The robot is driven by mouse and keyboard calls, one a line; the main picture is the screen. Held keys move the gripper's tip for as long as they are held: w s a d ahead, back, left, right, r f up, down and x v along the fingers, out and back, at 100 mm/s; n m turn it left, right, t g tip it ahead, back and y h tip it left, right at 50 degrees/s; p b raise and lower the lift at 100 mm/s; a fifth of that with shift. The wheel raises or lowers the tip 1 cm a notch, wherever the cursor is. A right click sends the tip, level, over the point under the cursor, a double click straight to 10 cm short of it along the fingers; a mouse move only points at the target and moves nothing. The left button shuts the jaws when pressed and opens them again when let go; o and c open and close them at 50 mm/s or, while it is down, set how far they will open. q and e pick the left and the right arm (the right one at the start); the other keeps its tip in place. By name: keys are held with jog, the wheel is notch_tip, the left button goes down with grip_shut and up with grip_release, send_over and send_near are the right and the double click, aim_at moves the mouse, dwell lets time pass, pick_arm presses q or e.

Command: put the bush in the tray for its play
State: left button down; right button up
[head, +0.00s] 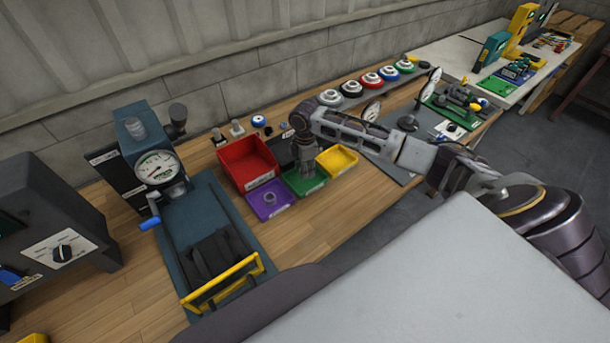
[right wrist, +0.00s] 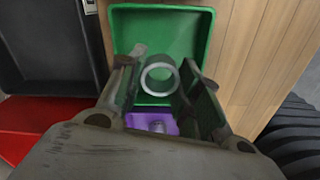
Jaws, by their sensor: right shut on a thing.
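My right gripper (head: 308,170) points down over the green tray (head: 303,186). In the right wrist view the gripper (right wrist: 160,84) is shut on a grey metal bush (right wrist: 146,83), a short ring with its round bore facing the camera. The bush appears above the green tray (right wrist: 128,40); its exact height over the floor is hard to tell. The purple tray (head: 256,205) beside it holds another small grey ring-like part (head: 269,198). The yellow tray (head: 347,154) is on the other side and looks empty. My left gripper is not in view.
A larger red bin (head: 236,153) stands behind the purple tray. A press with a round dial gauge (head: 157,168) and a blue base is at left. Several coloured round stands line the wall, and a dial stand (head: 408,121) is at right. Wood in front is clear.

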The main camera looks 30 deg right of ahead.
aim_at(305, 181)
jog(key=shift+f, duration=1.85)
jog(key=shift+f, duration=0.1)
jog(key=o, duration=1.1)
jog(key=shift+c, duration=0.2)
notch_tip(305, 181, up, 12)
